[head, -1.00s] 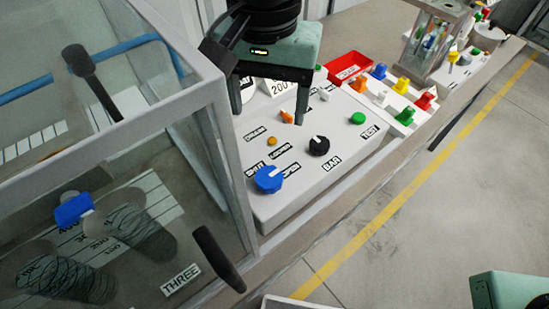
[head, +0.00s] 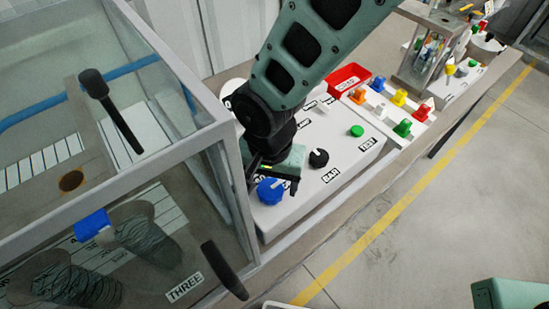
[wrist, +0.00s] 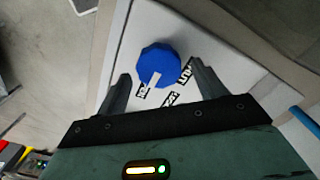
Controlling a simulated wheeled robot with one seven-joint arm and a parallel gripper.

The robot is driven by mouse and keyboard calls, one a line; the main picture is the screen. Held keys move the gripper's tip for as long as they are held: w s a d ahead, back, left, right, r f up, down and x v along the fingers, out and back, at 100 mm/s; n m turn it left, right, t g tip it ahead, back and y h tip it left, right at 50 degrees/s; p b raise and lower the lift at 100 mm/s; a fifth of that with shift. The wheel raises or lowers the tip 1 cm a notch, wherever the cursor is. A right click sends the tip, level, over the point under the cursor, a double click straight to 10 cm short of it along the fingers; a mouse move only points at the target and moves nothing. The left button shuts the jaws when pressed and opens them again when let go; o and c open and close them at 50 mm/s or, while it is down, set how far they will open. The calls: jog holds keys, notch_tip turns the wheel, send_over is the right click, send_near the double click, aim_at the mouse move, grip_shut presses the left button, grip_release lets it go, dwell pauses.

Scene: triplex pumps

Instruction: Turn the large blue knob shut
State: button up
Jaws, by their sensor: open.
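The large blue knob (head: 271,190) sits at the near left corner of the white control panel (head: 345,178). In the wrist view the blue knob (wrist: 158,64) lies between the fingertips of my gripper (wrist: 161,76), which are spread with a gap on both sides. The knob's white pointer mark faces the left of two labels there, the one that read OPEN in the earlier head view. The other label, SHUT, is on the right. In the head view my gripper (head: 274,182) is over the knob and hides both labels.
A black knob (head: 319,158) and a green button (head: 357,131) are on the same panel. A glass-walled case (head: 222,200) stands close on the left. A red tray (head: 348,77) and several coloured valves (head: 403,128) are farther back.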

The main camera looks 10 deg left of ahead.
jog(key=shift+f, duration=0.25)
jog(key=c, duration=1)
